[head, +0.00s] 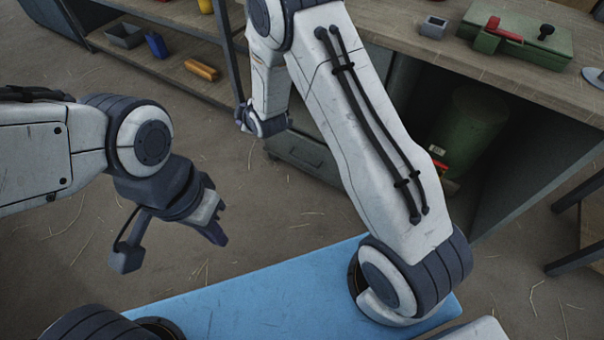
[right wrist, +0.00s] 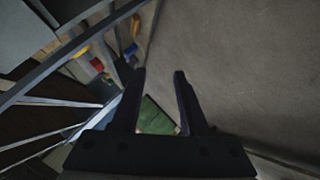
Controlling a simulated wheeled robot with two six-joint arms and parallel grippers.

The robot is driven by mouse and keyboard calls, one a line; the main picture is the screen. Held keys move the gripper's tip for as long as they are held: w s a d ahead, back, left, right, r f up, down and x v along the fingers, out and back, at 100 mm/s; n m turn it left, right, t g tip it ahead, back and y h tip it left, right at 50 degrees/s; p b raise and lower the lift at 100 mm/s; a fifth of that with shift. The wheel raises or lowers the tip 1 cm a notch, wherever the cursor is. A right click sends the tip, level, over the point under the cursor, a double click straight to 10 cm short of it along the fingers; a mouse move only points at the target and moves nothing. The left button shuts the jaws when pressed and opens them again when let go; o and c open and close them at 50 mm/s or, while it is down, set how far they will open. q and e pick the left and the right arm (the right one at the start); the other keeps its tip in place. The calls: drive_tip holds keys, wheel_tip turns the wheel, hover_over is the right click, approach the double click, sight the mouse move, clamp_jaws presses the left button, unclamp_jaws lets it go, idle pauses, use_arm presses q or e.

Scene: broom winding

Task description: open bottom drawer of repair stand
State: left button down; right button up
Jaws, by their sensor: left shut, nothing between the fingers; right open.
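The repair stand is a workbench with a wooden top (head: 385,28) and a grey drawer unit under its left end. A low drawer front (head: 303,153) with a handle shows beside my right arm; the unit's upper part is hidden behind that arm. I cannot tell whether the drawer stands slightly out. My right arm reaches over to the unit, with its wrist end just left of the drawer front. In the right wrist view my right gripper (right wrist: 160,75) is open, with nothing between its fingers. My left gripper (head: 217,232) is shut and empty above the floor.
A green canister (head: 468,125) stands under the bench. Floor (head: 195,125) is clear left of the drawers.

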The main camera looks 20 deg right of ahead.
drive_tip(key=w+d+f+n+t+b, duration=0.1)
drive_tip(key=w+d+f+b, duration=0.15)
drive_tip(key=f, duration=0.45)
drive_tip(key=w+d+f+t+b, duration=0.1)
drive_tip(key=d+f+b, duration=0.25)
drive_tip(key=f, duration=0.35)
drive_tip(key=n+t+h+b, duration=0.45)
drive_tip(key=t+b, duration=0.25)
drive_tip(key=b, duration=0.8)
approach(304, 161)
drive_tip(key=b+x, duration=0.2)
drive_tip(key=x, duration=0.1)
drive_tip(key=b+x, duration=0.1)
drive_tip(key=x, duration=0.2)
drive_tip(key=b+x, duration=0.2)
drive_tip(key=x, duration=0.1)
drive_tip(key=shift+w+f+b, duration=0.3)
drive_tip(key=shift+w+f, duration=0.05)
drive_tip(key=shift+w, duration=0.05)
use_arm(q)
wheel_tip(304, 161, down, 30)
drive_tip(key=shift+r, duration=0.2)
use_arm(e)
drive_tip(key=shift+w+r, duration=0.15)
drive_tip(key=shift+w, duration=0.15)
clamp_jaws()
